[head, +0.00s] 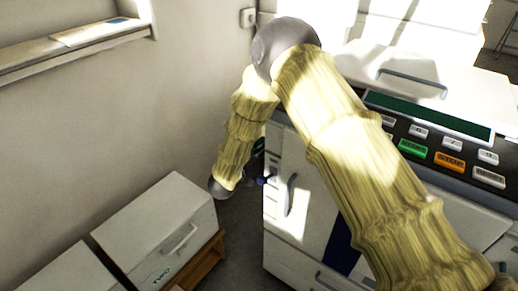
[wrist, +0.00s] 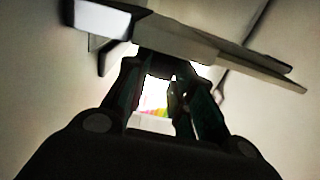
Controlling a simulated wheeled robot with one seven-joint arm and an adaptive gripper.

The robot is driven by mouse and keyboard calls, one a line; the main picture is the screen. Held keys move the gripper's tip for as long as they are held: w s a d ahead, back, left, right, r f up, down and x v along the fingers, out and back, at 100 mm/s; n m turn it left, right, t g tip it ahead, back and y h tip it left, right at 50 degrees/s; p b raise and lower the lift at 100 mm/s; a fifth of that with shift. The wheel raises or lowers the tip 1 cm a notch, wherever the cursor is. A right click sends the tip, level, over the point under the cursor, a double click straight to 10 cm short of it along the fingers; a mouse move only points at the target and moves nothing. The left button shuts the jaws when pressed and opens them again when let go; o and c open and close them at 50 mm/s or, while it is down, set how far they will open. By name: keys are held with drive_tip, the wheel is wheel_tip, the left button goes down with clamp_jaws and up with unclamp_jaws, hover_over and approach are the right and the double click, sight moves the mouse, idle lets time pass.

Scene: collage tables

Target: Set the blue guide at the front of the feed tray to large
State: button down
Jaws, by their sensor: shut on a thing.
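In the wrist view, the two dark fingers of my gripper (wrist: 160,72) reach up to the edge of a grey, flat, tilted piece, which looks like the feed tray (wrist: 195,38). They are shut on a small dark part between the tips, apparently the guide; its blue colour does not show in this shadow. In the head view, my arm hides most of the copier's left side. Only a dark bit of my gripper (head: 258,150) shows between the forearm and the copier. A small blue piece (head: 265,181) shows just below it. The guide's setting cannot be read.
The white copier (head: 300,240) stands on the right, with a panel of green, orange and grey buttons (head: 450,160). A white box-like unit (head: 160,235) stands on a wooden stand at lower left. The wall is close on the left; a narrow floor gap separates unit and copier.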

drive_tip(key=c, duration=1.2)
unclamp_jaws()
drive_tip(key=v, duration=1.2)
